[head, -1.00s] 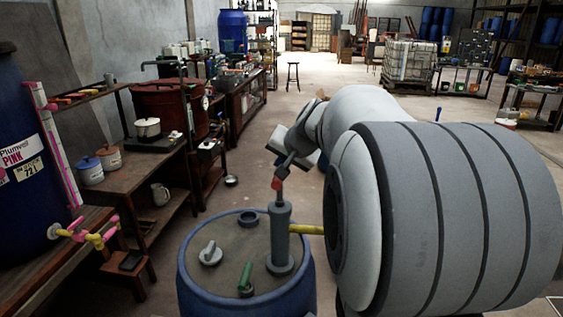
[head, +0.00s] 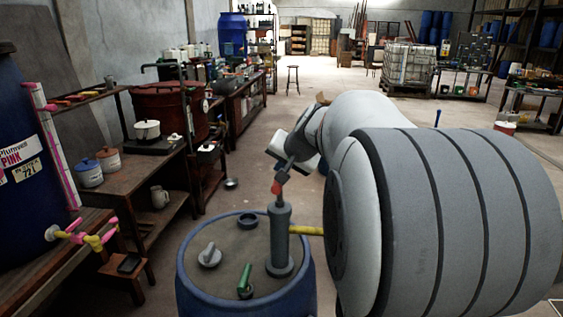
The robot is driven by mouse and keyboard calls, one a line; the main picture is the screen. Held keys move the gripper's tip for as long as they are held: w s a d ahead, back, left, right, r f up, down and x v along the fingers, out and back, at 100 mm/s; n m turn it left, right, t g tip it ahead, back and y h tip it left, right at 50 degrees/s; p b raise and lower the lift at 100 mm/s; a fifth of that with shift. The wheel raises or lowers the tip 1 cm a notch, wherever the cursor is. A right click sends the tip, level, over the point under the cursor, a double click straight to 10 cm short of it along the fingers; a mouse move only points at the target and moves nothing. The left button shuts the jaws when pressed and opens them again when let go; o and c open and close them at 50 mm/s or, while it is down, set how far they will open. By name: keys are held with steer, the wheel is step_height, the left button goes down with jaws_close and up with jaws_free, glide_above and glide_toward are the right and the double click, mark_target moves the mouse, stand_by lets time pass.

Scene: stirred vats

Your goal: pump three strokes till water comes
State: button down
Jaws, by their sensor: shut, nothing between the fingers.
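The pump is a grey upright cylinder (head: 280,240) on the lid of a blue barrel (head: 190,275). A short rod with a red joint (head: 276,187) rises from its top, and a grey handle piece (head: 282,174) slants up from the joint. A yellow spout (head: 308,230) sticks out to the right, its far end hidden behind my arm. My gripper (head: 287,158) is shut at the upper end of the handle piece, with nothing between its fingers. Whether it touches the handle cannot be told. No water shows.
The barrel lid also carries a grey fitting (head: 209,256), a green handle (head: 245,278) and a dark ring (head: 248,219). A wooden bench (head: 140,190) with pots stands at the left. My arm covers the right side. Open floor lies beyond the barrel.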

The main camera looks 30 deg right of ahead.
steer(key=shift+f+b, duration=2)
steer(key=shift+f, duration=0.2)
stand_by(1.1)
steer(key=shift+r+p, duration=2.55)
steer(key=shift+r, duration=1.1)
step_height(320, 180, up, 6)
steer(key=p, duration=0.4)
